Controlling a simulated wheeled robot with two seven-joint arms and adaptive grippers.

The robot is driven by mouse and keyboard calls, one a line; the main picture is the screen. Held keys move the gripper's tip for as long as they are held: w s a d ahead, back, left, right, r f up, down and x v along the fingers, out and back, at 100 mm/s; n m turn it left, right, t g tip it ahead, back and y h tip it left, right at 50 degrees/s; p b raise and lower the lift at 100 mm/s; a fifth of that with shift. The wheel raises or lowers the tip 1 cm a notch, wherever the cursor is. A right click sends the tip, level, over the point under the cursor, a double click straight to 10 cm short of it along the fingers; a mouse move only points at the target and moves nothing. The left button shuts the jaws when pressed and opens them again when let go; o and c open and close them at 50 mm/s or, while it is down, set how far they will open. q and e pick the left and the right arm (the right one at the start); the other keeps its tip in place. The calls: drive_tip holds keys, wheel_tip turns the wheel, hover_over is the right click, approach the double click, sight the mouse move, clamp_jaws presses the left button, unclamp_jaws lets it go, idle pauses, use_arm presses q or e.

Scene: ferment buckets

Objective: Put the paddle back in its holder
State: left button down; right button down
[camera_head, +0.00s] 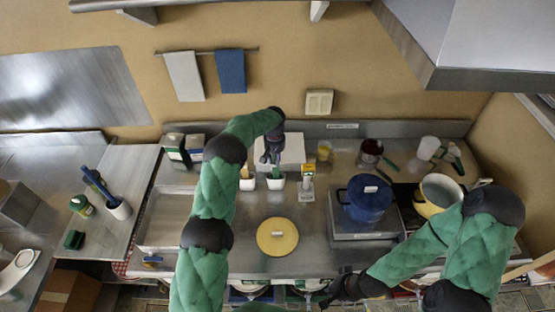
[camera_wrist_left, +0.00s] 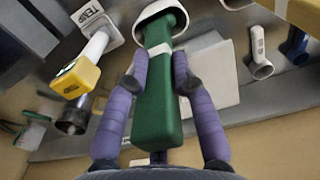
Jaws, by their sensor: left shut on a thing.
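The paddle (camera_wrist_left: 158,110) has a thick green handle with a white band. My left gripper (camera_head: 271,158) is shut on this handle, with a purple finger on each side in the left wrist view. The handle's far end reaches into the mouth of a white holder (camera_wrist_left: 150,12), which also shows in the head view (camera_head: 275,184) on the steel counter. The paddle's lower part is hidden, and I cannot tell how deep it sits. My right gripper (camera_head: 338,292) is low in the head view, away from the holder; its fingers are too dark to read.
A second white holder (camera_head: 247,185) with a pale handle stands just left. A yellow TEMP device (camera_wrist_left: 80,75) stands close on the other side. A yellow round lid (camera_head: 277,237) lies in front. A blue pot (camera_head: 366,200) and a yellow pot (camera_head: 438,190) stand to the right.

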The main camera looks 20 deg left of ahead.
use_arm(q)
drive_tip(key=c, duration=1)
unclamp_jaws()
drive_tip(key=shift+o, duration=0.2)
drive_tip(key=shift+r, duration=0.2)
wheel_tip(320, 180, up, 11)
drive_tip(key=shift+d+r, duration=0.1)
drive_tip(key=shift+r, duration=0.1)
drive_tip(key=shift+s+r, duration=0.1)
drive_tip(key=shift+r, duration=0.1)
use_arm(e)
drive_tip(key=shift+d, duration=0.1)
